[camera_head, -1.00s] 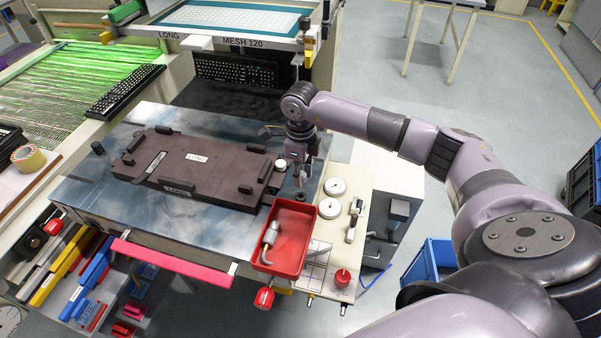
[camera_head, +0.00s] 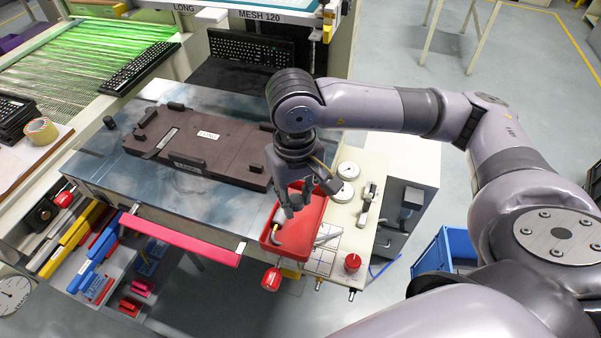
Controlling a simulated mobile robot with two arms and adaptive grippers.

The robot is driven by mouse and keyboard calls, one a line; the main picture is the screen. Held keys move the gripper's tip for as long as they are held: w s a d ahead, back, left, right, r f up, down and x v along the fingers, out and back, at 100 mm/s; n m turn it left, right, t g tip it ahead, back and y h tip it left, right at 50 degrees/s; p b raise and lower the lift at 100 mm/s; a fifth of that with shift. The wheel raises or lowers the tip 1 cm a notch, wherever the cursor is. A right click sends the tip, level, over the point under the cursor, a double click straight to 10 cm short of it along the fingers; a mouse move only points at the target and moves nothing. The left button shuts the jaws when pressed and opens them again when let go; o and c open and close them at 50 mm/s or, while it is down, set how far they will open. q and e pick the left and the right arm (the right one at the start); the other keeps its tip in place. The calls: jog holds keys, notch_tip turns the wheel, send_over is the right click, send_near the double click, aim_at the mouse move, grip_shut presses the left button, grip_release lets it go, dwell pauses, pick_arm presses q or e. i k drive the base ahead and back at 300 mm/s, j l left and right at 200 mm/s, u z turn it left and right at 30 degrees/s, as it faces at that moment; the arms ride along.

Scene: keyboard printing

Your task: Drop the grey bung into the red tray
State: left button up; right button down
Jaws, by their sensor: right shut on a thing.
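The red tray (camera_head: 293,240) sits at the front right corner of the printing table. My right gripper (camera_head: 297,208) points down over the tray and covers its back part. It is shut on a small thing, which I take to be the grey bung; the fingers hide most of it. I cannot tell how far the fingertips are above the tray floor. A tool with a pale handle lies at the tray's left side, partly behind the fingers. My left gripper is not in view.
A dark fixture plate (camera_head: 205,150) labelled LONG lies on the metal table left of the tray. Round gauges (camera_head: 347,171) and a red knob (camera_head: 352,262) are to the right. A pink bar (camera_head: 180,239) runs along the table's front edge.

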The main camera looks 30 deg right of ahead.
aim_at(303, 218)
jog(key=i+j, duration=0.15)
jog(key=j, duration=0.25)
jog(key=i+j, duration=0.15)
jog(key=j, duration=0.2)
jog(key=i+j+z, duration=0.1)
jog(key=j, duration=0.3)
jog(key=i+j, duration=0.2)
jog(key=j, duration=0.15)
jog(key=j+z, duration=0.2)
jog(key=z, duration=0.9)
